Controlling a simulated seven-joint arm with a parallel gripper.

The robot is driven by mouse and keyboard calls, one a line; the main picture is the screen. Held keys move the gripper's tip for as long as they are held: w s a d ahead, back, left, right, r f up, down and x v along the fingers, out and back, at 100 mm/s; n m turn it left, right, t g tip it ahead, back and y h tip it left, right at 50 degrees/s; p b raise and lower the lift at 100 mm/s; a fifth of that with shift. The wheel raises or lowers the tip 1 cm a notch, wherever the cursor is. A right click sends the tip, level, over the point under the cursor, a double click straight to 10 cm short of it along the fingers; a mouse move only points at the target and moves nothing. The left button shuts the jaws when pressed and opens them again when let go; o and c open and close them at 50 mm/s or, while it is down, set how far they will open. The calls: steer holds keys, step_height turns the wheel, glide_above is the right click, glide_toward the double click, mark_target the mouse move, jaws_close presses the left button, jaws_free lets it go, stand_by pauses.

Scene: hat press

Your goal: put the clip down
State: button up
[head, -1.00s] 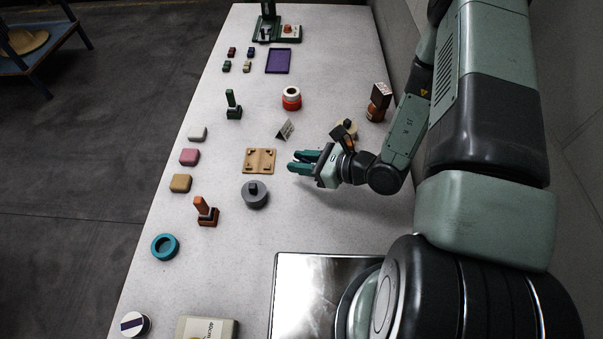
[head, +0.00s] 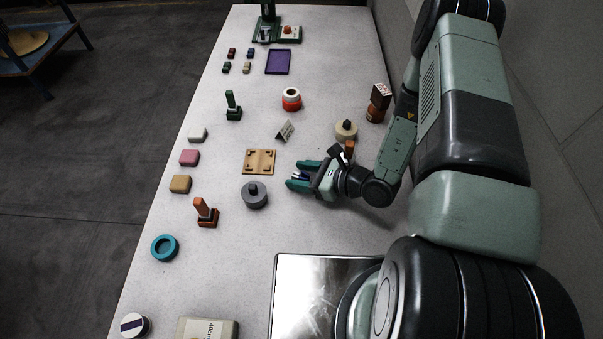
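My gripper (head: 294,176) is low over the middle of the table, right of the grey round knobbed piece (head: 254,196) and the wooden board with pegs (head: 259,161). Its two teal fingers point left and stand apart. A small dark blue and pale shape (head: 300,176) shows between them. It may be the clip, but it is too small to tell, or to tell whether the fingers grip it. I cannot make out a clip elsewhere on the table.
A folded card (head: 285,131) and a red and white round jar (head: 291,99) stand beyond the gripper. A grey-beige round piece (head: 346,130) is close behind my wrist. A shiny metal plate (head: 312,300) lies nearer.

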mark_target(303, 174)
steer(key=shift+d+r, duration=0.1)
steer(key=shift+r, duration=0.15)
steer(key=v, duration=0.2)
steer(key=shift+s+d+r, duration=0.1)
steer(key=shift+d, duration=0.2)
step_height(303, 174, up, 6)
steer(key=shift+f, duration=0.1)
steer(key=shift+s+r, duration=0.1)
steer(key=shift+r, duration=0.55)
